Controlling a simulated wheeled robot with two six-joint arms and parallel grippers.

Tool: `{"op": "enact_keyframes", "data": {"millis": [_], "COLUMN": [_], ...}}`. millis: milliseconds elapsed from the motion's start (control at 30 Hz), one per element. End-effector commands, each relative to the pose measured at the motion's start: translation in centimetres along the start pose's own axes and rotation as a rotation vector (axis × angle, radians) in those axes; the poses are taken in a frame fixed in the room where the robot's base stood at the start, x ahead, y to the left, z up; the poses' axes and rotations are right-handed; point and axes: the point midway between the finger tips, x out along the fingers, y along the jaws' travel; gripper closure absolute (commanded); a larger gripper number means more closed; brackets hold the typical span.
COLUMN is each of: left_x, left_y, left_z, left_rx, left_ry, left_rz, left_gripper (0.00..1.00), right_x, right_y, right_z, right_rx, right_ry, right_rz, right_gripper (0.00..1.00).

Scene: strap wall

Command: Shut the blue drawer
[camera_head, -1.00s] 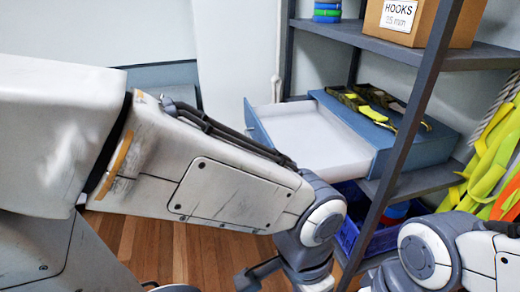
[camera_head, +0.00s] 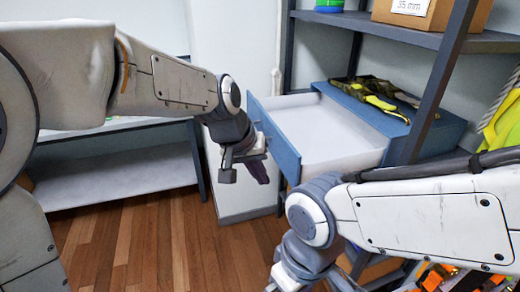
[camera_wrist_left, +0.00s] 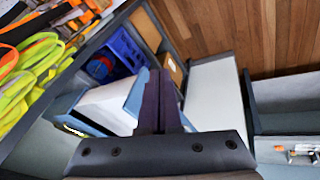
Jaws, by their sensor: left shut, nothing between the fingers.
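The blue drawer stands pulled out of its blue cabinet (camera_head: 440,130) on the shelf unit. Its blue front (camera_head: 279,143) faces left and its white inside (camera_head: 325,132) is empty. It also shows in the left wrist view as a white tray with a blue front (camera_wrist_left: 136,96). My left gripper (camera_head: 259,172) is shut and empty, pointing down just left of the drawer front. I cannot tell if it touches the front. In the left wrist view its dark fingers (camera_wrist_left: 156,98) are together beside the drawer front. My right gripper is out of view below my right forearm.
A camouflage and yellow strap (camera_head: 375,93) lies on the cabinet. A cardboard box (camera_head: 440,12) is on the shelf above. A dark shelf post (camera_head: 440,75) stands in front of the cabinet. Yellow straps (camera_head: 503,125) hang at right. The wooden floor (camera_head: 150,240) is clear.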

Motion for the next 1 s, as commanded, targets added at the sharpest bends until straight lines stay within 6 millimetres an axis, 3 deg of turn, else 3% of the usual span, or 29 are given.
{"op": "enact_keyframes", "data": {"millis": [33, 100, 200, 300, 467, 900, 1000], "left_x": [1.1, 1.3, 1.2, 1.1, 2.2, 10.8, 10.9], "left_y": [-1.6, -3.1, -5.1, -6.2, -6.4, -6.3, -4.4], "left_z": [-3.7, -7.8, -11.8, -13.9, -14.8, -16.9, -17.6], "left_rx": [-0.078, -0.157, -0.235, -0.275, -0.285, -0.284, -0.279], "left_ry": [0.059, 0.128, 0.201, 0.240, 0.248, 0.246, 0.248], "left_rz": [0.009, 0.024, 0.040, 0.048, 0.051, 0.049, 0.050], "left_gripper": [1.00, 1.00, 1.00, 1.00, 1.00, 1.00, 1.00], "right_x": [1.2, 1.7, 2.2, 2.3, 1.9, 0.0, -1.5], "right_y": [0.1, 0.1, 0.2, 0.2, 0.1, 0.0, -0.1], "right_z": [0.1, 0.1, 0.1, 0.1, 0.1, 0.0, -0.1], "right_rx": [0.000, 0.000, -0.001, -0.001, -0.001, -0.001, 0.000], "right_ry": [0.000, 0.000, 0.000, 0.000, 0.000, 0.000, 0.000], "right_rz": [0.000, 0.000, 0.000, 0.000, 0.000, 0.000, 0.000], "right_gripper": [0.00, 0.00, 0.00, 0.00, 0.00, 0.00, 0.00]}}
